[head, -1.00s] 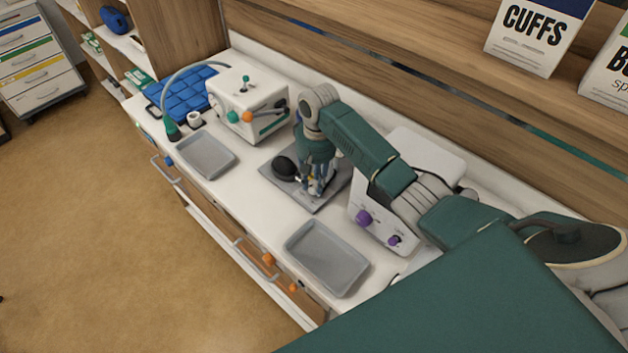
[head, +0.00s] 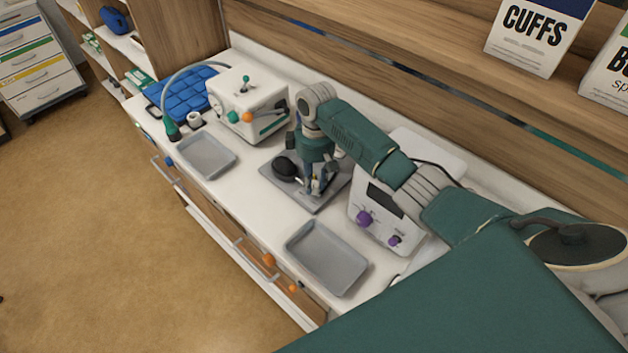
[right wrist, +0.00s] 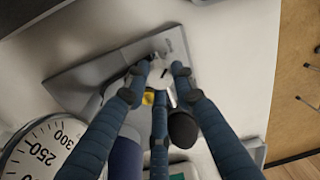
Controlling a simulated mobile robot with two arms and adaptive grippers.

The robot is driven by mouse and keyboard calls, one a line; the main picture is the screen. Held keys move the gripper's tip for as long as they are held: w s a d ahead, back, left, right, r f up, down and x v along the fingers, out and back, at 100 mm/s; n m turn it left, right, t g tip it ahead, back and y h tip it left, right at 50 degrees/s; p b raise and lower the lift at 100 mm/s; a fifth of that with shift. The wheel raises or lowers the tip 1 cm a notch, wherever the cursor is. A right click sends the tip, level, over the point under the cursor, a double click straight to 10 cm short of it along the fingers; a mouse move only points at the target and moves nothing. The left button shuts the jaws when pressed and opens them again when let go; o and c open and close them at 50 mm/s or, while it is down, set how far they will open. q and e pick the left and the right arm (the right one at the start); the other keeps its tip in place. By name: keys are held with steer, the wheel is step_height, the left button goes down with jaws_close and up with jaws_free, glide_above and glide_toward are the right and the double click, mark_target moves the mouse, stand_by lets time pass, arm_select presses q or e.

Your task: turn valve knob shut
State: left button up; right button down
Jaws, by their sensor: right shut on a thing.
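My right gripper (head: 317,188) points down over a grey base plate (head: 303,206) on the counter. In the right wrist view its three blue fingers (right wrist: 160,78) close around a small pale part, which I take for the valve knob (right wrist: 161,72); the fingers hide much of it, and its turned position cannot be read. A black rubber bulb (head: 285,169) lies beside the fingers on the plate. A round gauge with a numbered dial (right wrist: 40,150) shows at lower left in the right wrist view. My left gripper is not in view.
A white device with purple knobs (head: 364,218) stands right of the plate under my forearm. A white box with an orange knob (head: 250,103) stands at left. Two grey trays, one left (head: 207,155) and one in front (head: 327,257), look empty. A wooden wall runs behind.

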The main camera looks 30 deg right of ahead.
mark_target(314, 183)
steer(key=shift+w+r+n, duration=0.1)
steer(key=shift+r+n, duration=0.05)
steer(key=shift+n, duration=0.15)
steer(key=c, duration=1.4)
jaws_free()
steer(key=shift+c, duration=0.2)
step_height(314, 183, up, 12)
steer(key=shift+d, duration=0.2)
